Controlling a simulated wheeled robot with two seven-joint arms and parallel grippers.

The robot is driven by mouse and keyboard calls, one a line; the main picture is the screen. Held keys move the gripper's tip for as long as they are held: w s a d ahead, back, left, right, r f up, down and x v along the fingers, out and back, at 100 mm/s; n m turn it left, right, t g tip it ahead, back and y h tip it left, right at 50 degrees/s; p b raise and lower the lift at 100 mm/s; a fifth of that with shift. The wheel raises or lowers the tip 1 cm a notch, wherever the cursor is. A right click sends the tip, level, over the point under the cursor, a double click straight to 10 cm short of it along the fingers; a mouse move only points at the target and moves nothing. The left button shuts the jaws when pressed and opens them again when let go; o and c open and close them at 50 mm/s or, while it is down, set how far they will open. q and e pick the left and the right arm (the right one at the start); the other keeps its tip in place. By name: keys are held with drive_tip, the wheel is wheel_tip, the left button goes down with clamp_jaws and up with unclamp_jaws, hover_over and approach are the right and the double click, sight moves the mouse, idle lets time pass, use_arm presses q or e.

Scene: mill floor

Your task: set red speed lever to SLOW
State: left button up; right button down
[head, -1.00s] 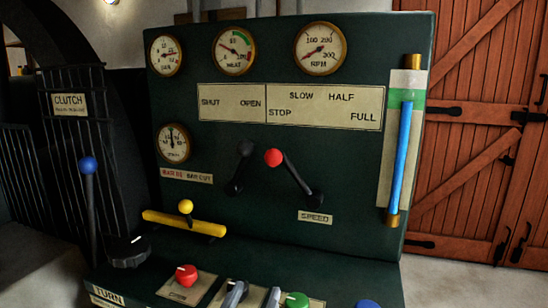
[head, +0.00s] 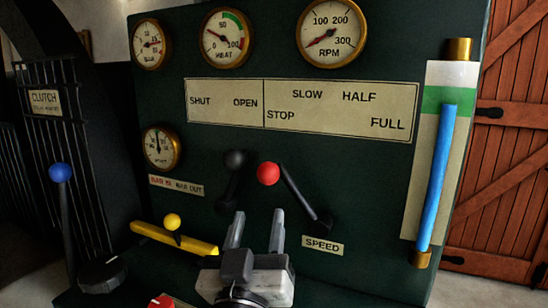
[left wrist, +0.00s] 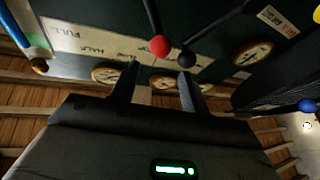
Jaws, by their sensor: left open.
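The red speed lever (head: 268,174) is on the dark green panel, its black arm running from a pivot above the SPEED plate (head: 323,246) up and left to the red ball. The ball sits below the STOP end of the scale plate (head: 335,110), which reads STOP, SLOW, HALF, FULL. My left gripper (head: 257,230) is open and empty, below the red ball and apart from it. In the left wrist view the red ball (left wrist: 160,45) shows beyond the open fingers (left wrist: 158,85). My right gripper is not in view.
A black-knobbed lever (head: 235,160) stands close left of the red ball. A yellow bar with a yellow knob (head: 173,222) and a blue-knobbed clutch lever (head: 61,173) are further left. A blue tube gauge (head: 434,180) is at right.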

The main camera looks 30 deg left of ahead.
sight(270, 164)
use_arm(q)
drive_tip(key=p+x, duration=0.5)
drive_tip(key=x, duration=0.8)
drive_tip(key=shift+s+r, duration=0.1)
drive_tip(key=shift+w+a, duration=0.2)
drive_tip(key=shift+w, duration=0.25)
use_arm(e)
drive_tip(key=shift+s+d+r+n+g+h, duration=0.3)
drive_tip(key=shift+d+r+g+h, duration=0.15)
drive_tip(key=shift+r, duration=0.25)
